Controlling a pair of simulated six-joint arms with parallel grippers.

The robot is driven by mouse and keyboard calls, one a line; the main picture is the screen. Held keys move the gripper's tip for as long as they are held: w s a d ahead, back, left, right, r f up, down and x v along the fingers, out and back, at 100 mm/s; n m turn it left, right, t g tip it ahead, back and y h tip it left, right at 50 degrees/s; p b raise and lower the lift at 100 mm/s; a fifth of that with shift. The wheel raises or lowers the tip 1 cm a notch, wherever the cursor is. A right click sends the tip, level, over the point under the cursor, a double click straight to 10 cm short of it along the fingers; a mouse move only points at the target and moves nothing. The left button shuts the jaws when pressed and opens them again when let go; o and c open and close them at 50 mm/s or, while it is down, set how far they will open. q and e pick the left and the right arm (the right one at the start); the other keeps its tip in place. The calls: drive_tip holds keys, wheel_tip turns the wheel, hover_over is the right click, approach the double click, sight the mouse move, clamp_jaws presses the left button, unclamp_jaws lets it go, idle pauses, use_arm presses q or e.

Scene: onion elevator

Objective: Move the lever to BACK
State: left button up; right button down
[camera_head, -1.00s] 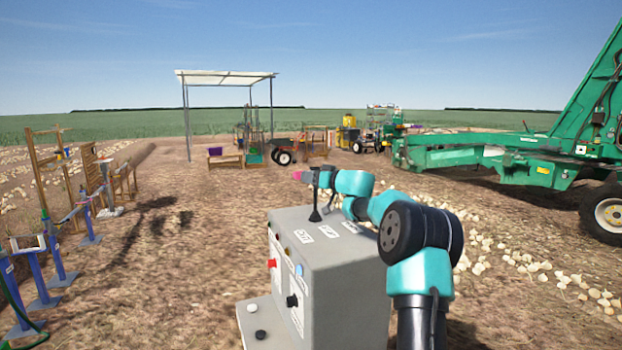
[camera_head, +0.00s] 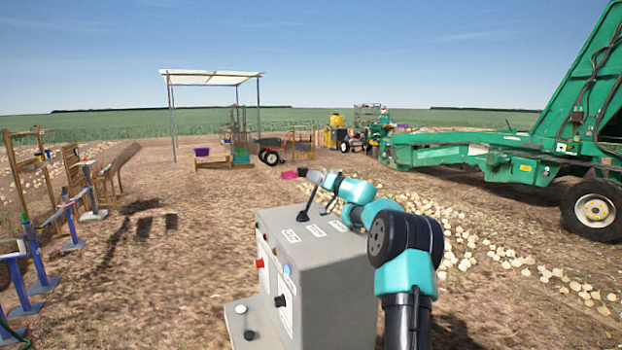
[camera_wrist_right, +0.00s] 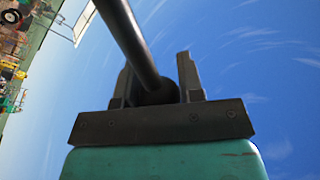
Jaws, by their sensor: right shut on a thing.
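A grey control box (camera_head: 325,280) stands in front of me in the head view. A black lever (camera_head: 306,206) rises from the left part of its top, leaning to the right in the picture. My right gripper (camera_head: 315,178) is at the lever's upper end. In the right wrist view, the dark lever rod (camera_wrist_right: 128,40) passes between the two fingers of my right gripper (camera_wrist_right: 158,85), which is shut on it. White labels (camera_head: 291,236) lie in a row on the box top; their words are too small to read. My left gripper is not in view.
The box front carries a red button (camera_head: 260,263), a black knob (camera_head: 281,300) and a low ledge with a white button (camera_head: 240,309). A green machine (camera_head: 520,160) stands at the right, with onions (camera_head: 500,255) scattered on the ground. Blue stands (camera_head: 30,260) are at the left.

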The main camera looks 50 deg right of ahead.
drive_tip(key=shift+d, duration=0.1)
drive_tip(key=c, duration=0.8)
unclamp_jaws()
drive_tip(key=shift+o, duration=0.2)
drive_tip(key=shift+s, duration=0.15)
drive_tip(key=v, duration=1.2)
drive_tip(key=shift+d, duration=0.1)
